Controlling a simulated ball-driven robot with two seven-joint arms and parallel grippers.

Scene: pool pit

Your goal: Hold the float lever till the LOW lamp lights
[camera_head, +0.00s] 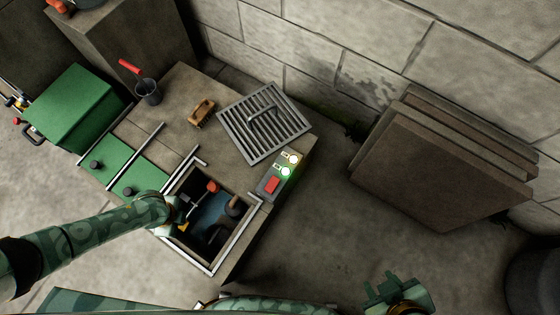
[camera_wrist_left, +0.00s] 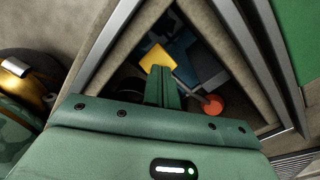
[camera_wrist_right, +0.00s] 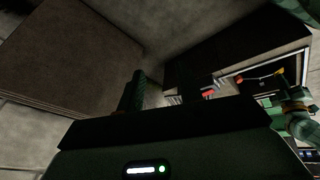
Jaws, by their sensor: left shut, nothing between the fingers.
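The float lever (camera_head: 213,187) has an orange-red ball end and shows inside the open pit (camera_head: 241,232). In the left wrist view its red ball (camera_wrist_left: 213,105) lies just right of my fingertips. My left gripper (camera_wrist_left: 161,72) is shut and empty, reaching down into the pit beside the lever; contact is unclear. A yellow piece (camera_wrist_left: 157,60) shows at its fingertips. The control box has two round lamps, an upper one (camera_head: 291,158) and a lower one (camera_head: 285,171); both look bright, with green glow at the lower one. Their labels are too small to read. My right gripper (camera_head: 394,284) is away from the pit.
A grate (camera_head: 264,122) lies on the slab behind the pit. A red switch (camera_head: 272,185) is on the box. Large slabs (camera_head: 440,165) lean on the wall. Floor right of the pit is clear.

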